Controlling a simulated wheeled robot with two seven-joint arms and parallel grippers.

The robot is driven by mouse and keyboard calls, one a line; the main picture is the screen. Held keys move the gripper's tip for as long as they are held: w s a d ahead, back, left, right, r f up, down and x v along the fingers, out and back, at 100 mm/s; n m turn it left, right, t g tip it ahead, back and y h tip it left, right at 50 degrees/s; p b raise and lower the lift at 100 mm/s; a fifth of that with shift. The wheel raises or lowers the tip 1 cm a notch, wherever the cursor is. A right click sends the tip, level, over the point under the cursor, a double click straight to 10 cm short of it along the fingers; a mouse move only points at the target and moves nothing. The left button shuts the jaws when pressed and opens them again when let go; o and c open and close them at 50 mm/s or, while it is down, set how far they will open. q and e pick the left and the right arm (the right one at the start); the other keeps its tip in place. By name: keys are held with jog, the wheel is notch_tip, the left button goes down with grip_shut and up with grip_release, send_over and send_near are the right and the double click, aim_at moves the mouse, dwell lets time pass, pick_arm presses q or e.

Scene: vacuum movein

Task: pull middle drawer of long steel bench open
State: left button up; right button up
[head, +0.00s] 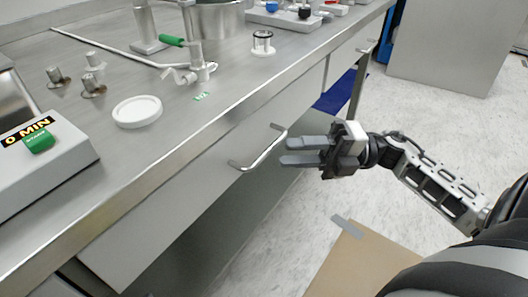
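The long steel bench (225,109) runs from the lower left to the upper right. Below its top is a wide grey drawer front (180,205) with a curved bar handle (262,153); the drawer looks closed. My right gripper (284,151) comes in from the right. Its two fingers are open and apart, with the tips close to the right end of the handle. I cannot tell whether they touch it. Another handle (370,46) shows farther along the bench at the upper right. My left gripper is not in view.
On the bench are a grey device with a green button (40,140), a white round lid (137,111), metal fittings (92,84) and a steel pot (218,18). A cardboard box (360,265) stands on the floor near my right arm. A grey cabinet (450,45) stands at the back right.

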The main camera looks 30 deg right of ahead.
aim_at(264, 154)
jog(key=x, duration=0.6)
grip_shut()
